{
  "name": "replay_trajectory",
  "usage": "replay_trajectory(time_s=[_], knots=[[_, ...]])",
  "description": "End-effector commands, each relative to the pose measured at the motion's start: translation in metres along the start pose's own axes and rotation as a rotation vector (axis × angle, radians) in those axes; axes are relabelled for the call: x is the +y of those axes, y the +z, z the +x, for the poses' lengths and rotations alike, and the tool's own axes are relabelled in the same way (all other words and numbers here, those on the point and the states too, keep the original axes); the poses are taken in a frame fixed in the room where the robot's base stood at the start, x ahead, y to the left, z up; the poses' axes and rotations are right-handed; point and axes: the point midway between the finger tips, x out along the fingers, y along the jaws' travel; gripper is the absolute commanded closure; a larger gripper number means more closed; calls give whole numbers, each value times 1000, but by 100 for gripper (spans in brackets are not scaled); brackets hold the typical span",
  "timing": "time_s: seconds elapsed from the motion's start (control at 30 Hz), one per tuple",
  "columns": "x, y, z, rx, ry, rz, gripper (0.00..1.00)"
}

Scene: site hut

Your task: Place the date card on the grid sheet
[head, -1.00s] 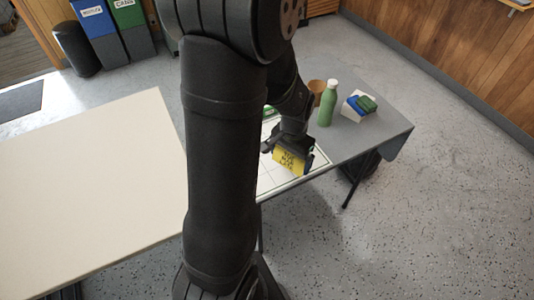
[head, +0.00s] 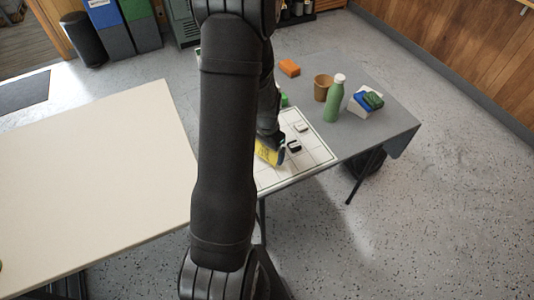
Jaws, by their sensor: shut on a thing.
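The date card (head: 268,153) is yellow; my arm hides its left part. My gripper (head: 276,142) is shut on the card, and its tip is partly hidden behind my arm. The grid sheet (head: 314,155) is white with dark lines and lies on the grey table. The card shows over the sheet's near-left part; I cannot tell whether it touches the sheet.
A small white piece (head: 301,127) and a black-and-white piece (head: 293,147) lie on the sheet. Behind and right stand an orange block (head: 289,68), a brown cup (head: 323,88), a green bottle (head: 335,100) and a white box (head: 361,106) with blue and green items. A cream table (head: 90,170) is at left.

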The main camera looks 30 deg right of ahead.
Motion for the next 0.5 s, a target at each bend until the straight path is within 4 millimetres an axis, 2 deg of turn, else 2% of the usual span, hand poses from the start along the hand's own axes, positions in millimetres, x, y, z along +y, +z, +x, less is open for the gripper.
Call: replay_trajectory(time_s=[0.1,0.2,0.5], knots=[[1,1,18,-3,2,0,27],[1,0,26,-2,1,0,27],[0,0,28,0,0,-1,27]])
